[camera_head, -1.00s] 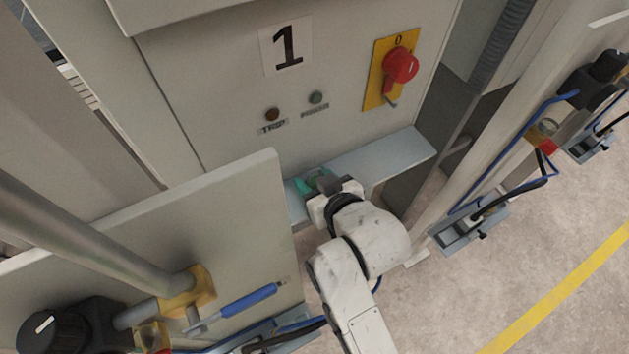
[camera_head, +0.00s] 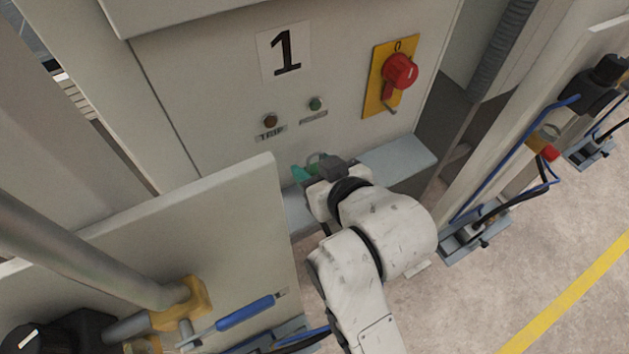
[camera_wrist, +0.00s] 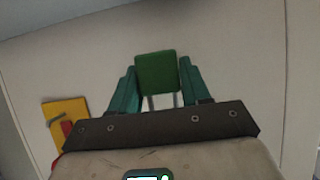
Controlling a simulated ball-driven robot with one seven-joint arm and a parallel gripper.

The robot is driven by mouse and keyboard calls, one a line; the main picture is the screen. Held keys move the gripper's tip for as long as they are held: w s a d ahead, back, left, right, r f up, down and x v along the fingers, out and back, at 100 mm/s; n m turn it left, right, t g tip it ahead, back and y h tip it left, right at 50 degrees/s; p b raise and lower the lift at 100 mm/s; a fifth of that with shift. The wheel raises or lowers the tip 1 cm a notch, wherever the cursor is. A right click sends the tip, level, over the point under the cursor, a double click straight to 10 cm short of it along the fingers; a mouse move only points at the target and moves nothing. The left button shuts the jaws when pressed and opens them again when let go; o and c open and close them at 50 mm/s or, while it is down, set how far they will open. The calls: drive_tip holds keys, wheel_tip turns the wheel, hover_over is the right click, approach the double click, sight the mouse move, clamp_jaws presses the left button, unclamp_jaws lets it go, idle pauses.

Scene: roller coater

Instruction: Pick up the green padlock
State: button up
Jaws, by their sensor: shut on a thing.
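The green padlock (camera_wrist: 156,72) is between the two teal fingers of my gripper (camera_wrist: 156,85) in the wrist view. Its body points away from the palm, and its metal shackle legs show on the palm side. The gripper is shut on it. In the head view my gripper (camera_head: 306,173) is just above the grey shelf at the front of the cabinet. There the padlock is mostly hidden by the gripper, and only a bit of its grey shackle seems to show.
The grey shelf (camera_head: 400,158) juts from the cabinet marked 1. Above it are a red rotary switch (camera_head: 400,72) on a yellow plate and two small lamps. A pale panel (camera_head: 235,215) stands close at left.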

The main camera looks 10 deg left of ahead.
drive_tip(key=s+d+p, duration=0.5)
drive_tip(key=s+d, duration=0.6)
drive_tip(key=s, duration=0.5)
drive_tip(key=shift+f+p, duration=0.2)
drive_tip(key=shift+p, duration=0.2)
drive_tip(key=shift+w, duration=0.1)
